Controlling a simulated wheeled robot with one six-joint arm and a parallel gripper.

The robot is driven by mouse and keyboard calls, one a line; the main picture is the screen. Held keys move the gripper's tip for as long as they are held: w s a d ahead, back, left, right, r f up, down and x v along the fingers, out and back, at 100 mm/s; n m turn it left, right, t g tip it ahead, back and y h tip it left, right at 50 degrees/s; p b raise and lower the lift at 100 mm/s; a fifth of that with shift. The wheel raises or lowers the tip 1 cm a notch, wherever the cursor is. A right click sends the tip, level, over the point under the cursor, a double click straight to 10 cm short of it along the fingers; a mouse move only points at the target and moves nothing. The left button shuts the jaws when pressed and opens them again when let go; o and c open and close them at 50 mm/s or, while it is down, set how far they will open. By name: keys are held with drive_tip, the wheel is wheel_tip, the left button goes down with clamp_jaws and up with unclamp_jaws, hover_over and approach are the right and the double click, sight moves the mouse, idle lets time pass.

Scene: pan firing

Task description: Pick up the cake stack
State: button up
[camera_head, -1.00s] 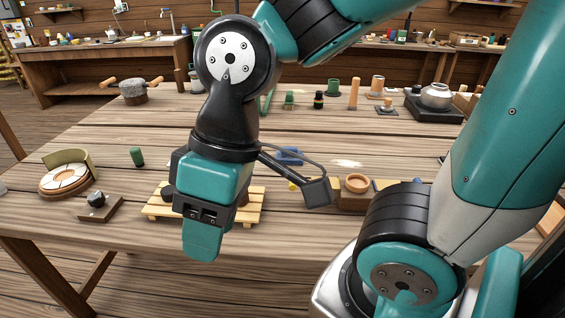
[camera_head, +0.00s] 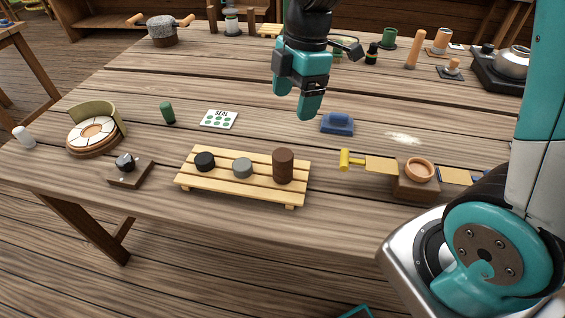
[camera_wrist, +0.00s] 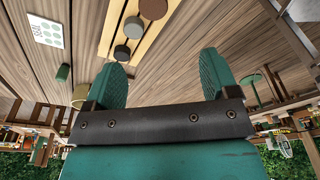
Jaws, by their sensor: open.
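A tall dark brown cylinder (camera_head: 283,166), which looks like the cake stack, stands upright at the right end of a slatted wooden rack (camera_head: 222,181). A grey disc (camera_head: 242,168) and a black disc (camera_head: 204,161) sit to its left on the rack. My gripper (camera_head: 297,98) is open and empty, pointing down above the table, apart from the stack and higher in the picture. In the wrist view the gripper's two fingers (camera_wrist: 160,65) are spread wide with nothing between them. The brown cylinder (camera_wrist: 152,8) is at the top edge there, partly cut off.
A blue block (camera_head: 338,123), a SEAL card (camera_head: 219,119) and a green cylinder (camera_head: 167,112) lie behind the rack. A yellow-handled tool (camera_head: 346,160) and a clay ring on a block (camera_head: 419,169) are to the right. A small stamp-like block (camera_head: 130,170) is to the left.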

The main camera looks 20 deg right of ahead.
sight(283, 154)
drive_tip(key=shift+n, duration=0.4)
drive_tip(key=f, duration=0.7)
drive_tip(key=a+f+p, duration=0.1)
drive_tip(key=f, duration=0.3)
drive_tip(key=shift+w+f, duration=0.3)
drive_tip(key=shift+a+f+p, duration=0.2)
drive_tip(key=shift+f, duration=0.8)
drive_tip(key=shift+a+f+p, duration=0.2)
drive_tip(key=shift+f, duration=0.85)
drive_tip(key=shift+a+f+p, duration=0.2)
drive_tip(key=shift+f, duration=0.8)
drive_tip(key=shift+c, duration=0.2)
drive_tip(key=shift+w, duration=0.1)
drive_tip(key=c, duration=1)
